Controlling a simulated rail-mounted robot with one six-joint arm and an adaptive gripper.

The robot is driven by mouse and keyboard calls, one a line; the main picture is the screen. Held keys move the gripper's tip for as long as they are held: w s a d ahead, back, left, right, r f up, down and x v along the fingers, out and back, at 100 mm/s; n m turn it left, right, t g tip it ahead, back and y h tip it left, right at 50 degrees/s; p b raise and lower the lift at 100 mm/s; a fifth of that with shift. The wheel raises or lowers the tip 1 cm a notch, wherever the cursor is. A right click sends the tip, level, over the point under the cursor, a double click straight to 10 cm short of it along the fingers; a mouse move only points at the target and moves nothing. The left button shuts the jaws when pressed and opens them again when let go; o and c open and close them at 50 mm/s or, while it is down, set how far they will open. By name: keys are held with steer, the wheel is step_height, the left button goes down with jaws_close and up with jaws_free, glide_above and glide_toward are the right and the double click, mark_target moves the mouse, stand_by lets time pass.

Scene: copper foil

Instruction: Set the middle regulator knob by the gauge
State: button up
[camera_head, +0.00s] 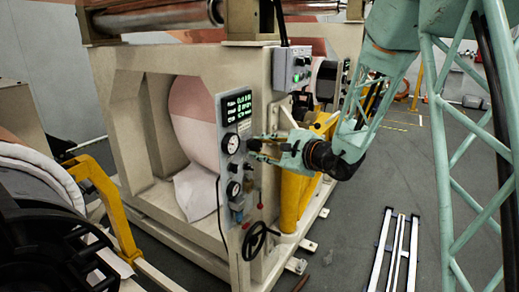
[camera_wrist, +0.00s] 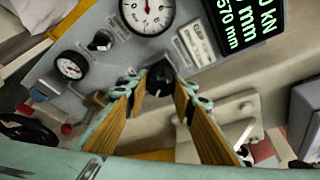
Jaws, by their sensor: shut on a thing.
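My gripper (camera_wrist: 161,84) has its two fingertips closed around a dark regulator knob (camera_wrist: 160,72) in the wrist view. In the head view my gripper (camera_head: 257,146) reaches the panel from the right and hides most of this knob. The large white round gauge (camera_wrist: 147,12) is close to the held knob, partly cut off at the top of the wrist view. It also shows in the head view (camera_head: 230,143), left of my gripper. Its needle is too small to read exactly. Another dark knob (camera_wrist: 100,40) sits beside a smaller gauge (camera_wrist: 72,65), apart from my fingers.
The grey panel (camera_head: 226,122) carries a lit green display (camera_head: 236,106) above the large gauge. A lower gauge (camera_head: 233,190) and a black handwheel (camera_head: 258,240) are below. A yellow post (camera_head: 291,200) stands close under my gripper. Pale rails (camera_head: 397,250) lie on open floor at the right.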

steer(key=shift+f+n+t, duration=0.1)
steer(key=shift+n+t, duration=0.55)
steer(key=shift+n, duration=0.7)
steer(key=shift+f+n+t, duration=0.1)
steer(key=shift+n+t, duration=0.55)
steer(key=shift+n, duration=0.7)
steer(key=n+y, duration=0.1)
steer(key=n, duration=0.2)
steer(key=n+t+y, duration=0.1)
steer(key=n, duration=0.2)
steer(key=shift+n+t, duration=0.3)
steer(key=n+y, duration=0.2)
steer(key=n, duration=0.2)
steer(key=n+g+y, duration=0.1)
steer(key=n+y, duration=0.1)
steer(key=n, duration=0.2)
steer(key=shift+w+f+n, duration=0.1)
steer(key=shift+n, duration=0.2)
steer(key=n+g+y, duration=0.1)
steer(key=n, duration=0.2)
steer(key=n+g+y, duration=0.1)
steer(key=n, duration=0.2)
steer(key=n+g+y, duration=0.1)
steer(key=n, duration=0.2)
steer(key=shift+d+g, duration=0.1)
steer(key=shift+g, duration=0.2)
steer(key=shift+n, duration=0.3)
steer(key=o, duration=0.8)
steer(key=shift+o, duration=0.2)
steer(key=shift+r, duration=0.25)
